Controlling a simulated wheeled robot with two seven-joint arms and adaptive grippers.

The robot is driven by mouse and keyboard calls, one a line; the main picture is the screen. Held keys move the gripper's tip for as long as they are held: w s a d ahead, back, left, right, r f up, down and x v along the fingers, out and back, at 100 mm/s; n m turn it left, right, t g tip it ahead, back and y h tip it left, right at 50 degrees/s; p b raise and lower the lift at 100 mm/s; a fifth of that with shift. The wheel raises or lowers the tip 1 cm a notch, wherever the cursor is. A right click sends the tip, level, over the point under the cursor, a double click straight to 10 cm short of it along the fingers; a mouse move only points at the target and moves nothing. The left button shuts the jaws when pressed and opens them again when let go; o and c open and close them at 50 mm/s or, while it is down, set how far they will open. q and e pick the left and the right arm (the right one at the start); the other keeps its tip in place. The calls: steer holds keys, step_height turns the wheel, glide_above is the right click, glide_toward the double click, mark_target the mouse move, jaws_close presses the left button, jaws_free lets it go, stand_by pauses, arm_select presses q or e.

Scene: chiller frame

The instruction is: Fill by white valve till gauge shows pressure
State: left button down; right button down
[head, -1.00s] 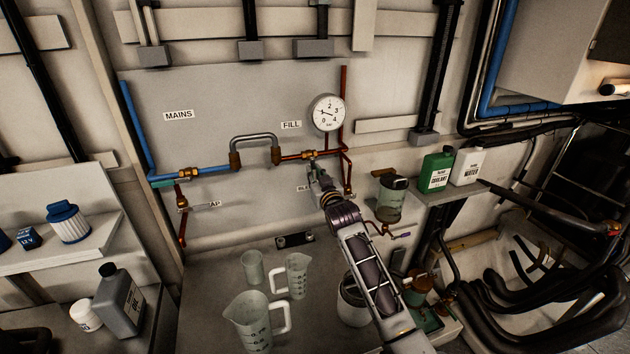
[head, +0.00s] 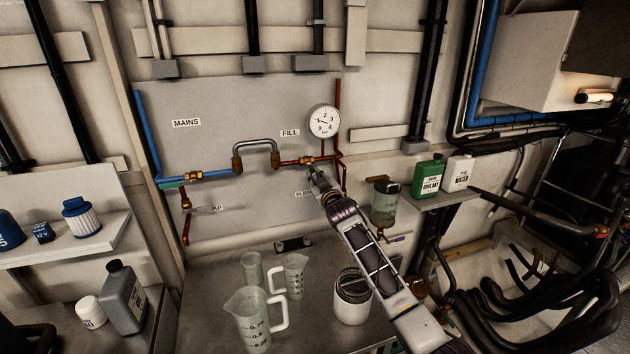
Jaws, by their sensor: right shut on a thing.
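The round white pressure gauge (head: 323,121) is on the wall panel at the right, with a dial numbered up to 4. Its thin needle is too small to read surely. Below it, under the FILL label (head: 289,132), a brass valve (head: 306,160) sits in the copper pipe. My right gripper (head: 311,170) is at this valve from below, shut on its handle. The fingers cover most of the handle, so its colour and angle cannot be told. My left gripper is not in view.
A silver hose loop (head: 255,143) bridges the blue mains pipe and the fill pipe. Clear measuring jugs (head: 252,322) and a white tub (head: 352,300) stand on the bench. Green coolant (head: 427,177) and white water (head: 458,173) bottles stand on the right shelf.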

steer(key=shift+w+d+r+n, duration=0.15)
steer(key=shift+d+n, duration=0.1)
steer(key=shift+n, duration=0.45)
steer(key=c, duration=1.4)
jaws_free()
steer(key=shift+s, duration=0.2)
steer(key=shift+v, duration=5.85)
